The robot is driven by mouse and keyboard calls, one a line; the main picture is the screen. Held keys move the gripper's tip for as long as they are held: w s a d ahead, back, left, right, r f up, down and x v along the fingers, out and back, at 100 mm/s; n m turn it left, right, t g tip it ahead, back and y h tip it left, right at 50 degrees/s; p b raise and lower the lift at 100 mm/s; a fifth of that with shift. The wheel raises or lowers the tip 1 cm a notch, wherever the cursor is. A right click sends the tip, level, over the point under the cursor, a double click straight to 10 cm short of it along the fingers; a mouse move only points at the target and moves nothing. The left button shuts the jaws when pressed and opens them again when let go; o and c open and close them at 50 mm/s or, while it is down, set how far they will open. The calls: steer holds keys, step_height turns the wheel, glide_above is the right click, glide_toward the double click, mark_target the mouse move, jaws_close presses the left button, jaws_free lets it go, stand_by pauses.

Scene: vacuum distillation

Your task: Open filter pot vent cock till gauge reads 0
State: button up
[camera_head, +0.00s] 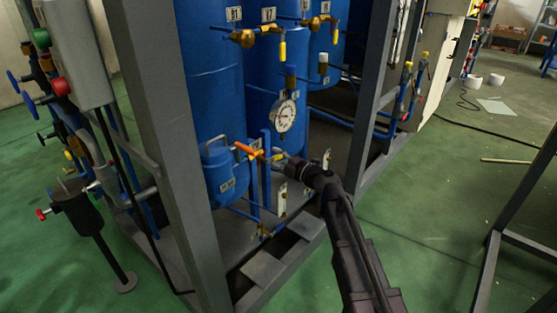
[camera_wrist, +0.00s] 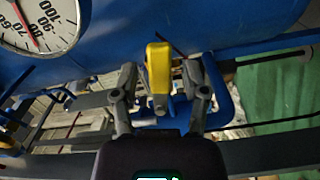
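The filter pot appears to be the small blue vessel (camera_head: 222,172) low in the frame, with its label on the front. A yellow cock handle (camera_wrist: 159,66) stands between my gripper's fingers in the wrist view, with a gap on each side. It also shows small at my fingertips in the head view (camera_head: 277,157). My gripper (camera_wrist: 160,82) is open around the handle, not visibly clamping it. The round white gauge (camera_head: 284,115) is just above; in the wrist view the gauge (camera_wrist: 42,22) is cut off, its red needle around the 70 to 80 marks.
An orange handle (camera_head: 248,149) lies left of my gripper. Large blue tanks (camera_head: 210,75) stand behind, with yellow-handled valves (camera_head: 282,48) above. A grey frame post (camera_head: 172,130) stands at left. The green floor at right (camera_head: 430,215) is largely clear.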

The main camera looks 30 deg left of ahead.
steer(key=shift+w+a, duration=0.1)
stand_by(0.3)
steer(key=s+d, duration=0.1)
steer(key=d, duration=1.1)
steer(key=shift+s, duration=0.4)
steer(key=d+f+m+h, duration=0.5)
steer(key=d+f+m, duration=0.25)
steer(key=d, duration=0.45)
steer(key=d+f+m+h, duration=0.55)
steer(key=d+m, duration=0.25)
steer(key=d, duration=0.4)
steer(key=s+d+f+m+g+h, duration=0.1)
steer(key=s+d+f+m+h, duration=0.1)
steer(key=d+m, duration=0.3)
steer(key=s+d+f+m+h, duration=0.1)
steer(key=s+d+m+h, duration=0.1)
steer(key=d+m, duration=0.4)
steer(key=s+d+f+m+g+h, duration=0.1)
steer(key=d+m, duration=0.4)
steer(key=d, duration=0.7)
steer(key=shift+s+d+f+g+h, duration=0.3)
steer(key=shift+s+f+h, duration=0.55)
steer(key=shift+h, duration=0.3)
